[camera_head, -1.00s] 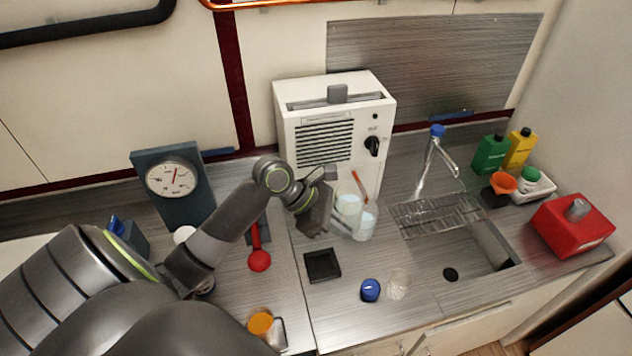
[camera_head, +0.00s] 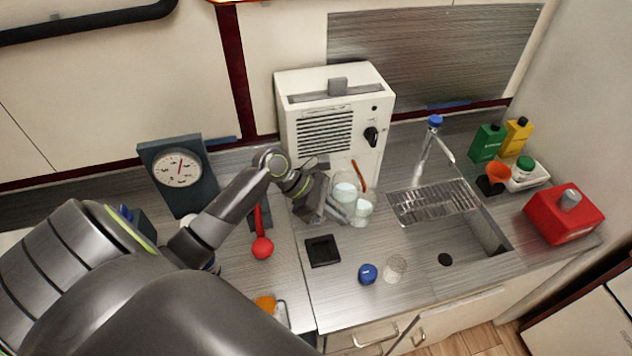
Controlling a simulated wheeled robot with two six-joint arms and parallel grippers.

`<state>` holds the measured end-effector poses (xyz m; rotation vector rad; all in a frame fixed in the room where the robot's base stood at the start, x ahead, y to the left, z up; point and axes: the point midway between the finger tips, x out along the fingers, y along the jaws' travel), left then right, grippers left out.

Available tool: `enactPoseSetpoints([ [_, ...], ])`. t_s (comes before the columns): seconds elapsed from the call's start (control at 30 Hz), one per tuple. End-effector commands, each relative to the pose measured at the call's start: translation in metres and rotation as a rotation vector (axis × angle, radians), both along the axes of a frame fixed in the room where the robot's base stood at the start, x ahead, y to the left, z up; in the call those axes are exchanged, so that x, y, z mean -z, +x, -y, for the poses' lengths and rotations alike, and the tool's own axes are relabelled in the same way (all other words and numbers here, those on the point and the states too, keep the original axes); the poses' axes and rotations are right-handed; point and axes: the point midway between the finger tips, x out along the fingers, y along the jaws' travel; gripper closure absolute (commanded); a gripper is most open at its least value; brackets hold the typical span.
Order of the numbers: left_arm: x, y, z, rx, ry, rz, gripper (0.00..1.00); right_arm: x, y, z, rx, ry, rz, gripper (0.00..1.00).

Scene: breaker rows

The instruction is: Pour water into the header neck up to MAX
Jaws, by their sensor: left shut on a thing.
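My left gripper (camera_head: 338,211) is shut on a clear vessel of water in front of the white box unit (camera_head: 290,125). Two clear, water-filled shapes show there: an upper one (camera_head: 345,190) and a lower one (camera_head: 360,211). They overlap in the picture, and I cannot tell which is the held vessel and which might be the header neck. A thin orange-red strip (camera_head: 358,176) stands just behind them. No MAX mark can be read at this size. The gripper and wrist hide part of the vessels' left side. My right gripper is not in view.
A black square tray (camera_head: 322,251), a blue cap (camera_head: 368,273) and a clear empty-looking glass (camera_head: 396,267) lie in front. A red spoon-like tool (camera_head: 262,247) lies left.

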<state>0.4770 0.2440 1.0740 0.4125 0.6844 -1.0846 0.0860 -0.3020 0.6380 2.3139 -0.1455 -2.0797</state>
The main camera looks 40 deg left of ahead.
Motion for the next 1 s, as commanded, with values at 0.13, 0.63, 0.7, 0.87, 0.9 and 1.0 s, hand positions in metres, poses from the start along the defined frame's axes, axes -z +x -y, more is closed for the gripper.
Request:
enactPoseSetpoints([
  [0.13, -0.004, 0.002, -0.005, -0.001, -0.052, -0.015, 1.0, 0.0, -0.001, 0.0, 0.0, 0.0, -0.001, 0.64],
  [0.63, -0.015, 0.007, -0.02, 0.001, -0.294, -0.084, 1.0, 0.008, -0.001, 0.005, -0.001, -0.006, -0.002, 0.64],
  [0.7, -0.012, 0.007, -0.023, 0.001, -0.327, -0.092, 1.0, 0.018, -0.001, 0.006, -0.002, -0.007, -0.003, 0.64],
  [0.87, -0.015, 0.009, -0.03, 0.002, -0.405, -0.115, 1.0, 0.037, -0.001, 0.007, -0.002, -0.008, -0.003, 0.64],
  [0.9, -0.016, 0.01, -0.031, 0.003, -0.424, -0.121, 1.0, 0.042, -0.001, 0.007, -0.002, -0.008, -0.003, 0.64],
  [1.0, -0.017, 0.011, -0.036, 0.004, -0.472, -0.135, 1.0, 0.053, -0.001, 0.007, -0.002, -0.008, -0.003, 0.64],
])
